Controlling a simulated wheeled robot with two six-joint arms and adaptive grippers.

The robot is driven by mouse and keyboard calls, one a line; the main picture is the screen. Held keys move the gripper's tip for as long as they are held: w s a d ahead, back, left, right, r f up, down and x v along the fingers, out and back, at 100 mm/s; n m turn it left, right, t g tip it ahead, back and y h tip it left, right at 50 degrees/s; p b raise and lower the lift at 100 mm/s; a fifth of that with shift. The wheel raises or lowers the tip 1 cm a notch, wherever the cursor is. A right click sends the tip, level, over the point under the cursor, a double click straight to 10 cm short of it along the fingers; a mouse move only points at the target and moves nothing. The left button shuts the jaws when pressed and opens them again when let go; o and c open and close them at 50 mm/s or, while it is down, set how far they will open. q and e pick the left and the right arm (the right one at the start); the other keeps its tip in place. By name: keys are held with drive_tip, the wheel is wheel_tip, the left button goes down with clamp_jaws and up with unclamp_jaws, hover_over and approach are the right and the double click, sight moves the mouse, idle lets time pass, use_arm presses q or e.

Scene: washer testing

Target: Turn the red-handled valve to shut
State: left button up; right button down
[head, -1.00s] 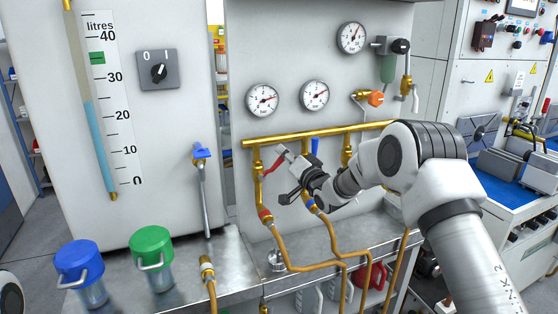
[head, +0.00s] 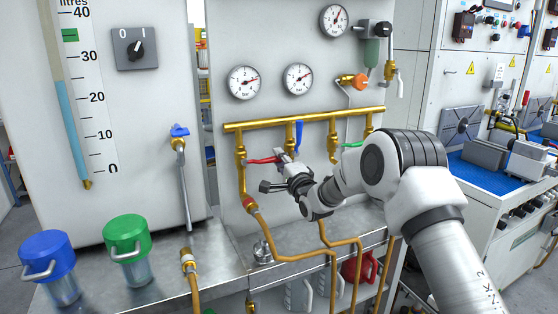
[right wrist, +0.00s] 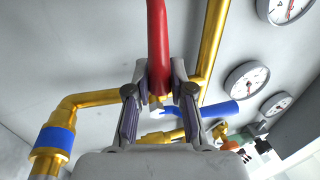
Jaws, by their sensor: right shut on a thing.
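The red valve handle (head: 262,160) sits on the leftmost vertical brass pipe (head: 241,175) below the brass manifold. It points right, about level and crosswise to that pipe. My right gripper (head: 283,158) is at the handle's right end. In the right wrist view the red handle (right wrist: 158,45) runs down between the fingertips of my right gripper (right wrist: 160,82), which are shut on it. The handle's gripped end is partly hidden by the fingers. My left gripper is not in view.
A blue handle (head: 298,135) stands upright just right of the gripper, close to it. The brass manifold (head: 300,119) runs above. Orange hoses (head: 285,250) hang below, over the metal bench.

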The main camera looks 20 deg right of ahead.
drive_tip(key=shift+f+m, duration=0.3)
drive_tip(key=c, duration=1)
unclamp_jaws()
drive_tip(key=shift+s, duration=0.1)
drive_tip(key=s, duration=0.3)
drive_tip(key=s+f, duration=0.1)
drive_tip(key=s, duration=0.3)
drive_tip(key=s+f, duration=0.1)
drive_tip(key=s, duration=0.3)
drive_tip(key=shift+s+d+f, duration=0.1)
drive_tip(key=shift+s+f, duration=0.05)
drive_tip(key=shift+s, duration=0.1)
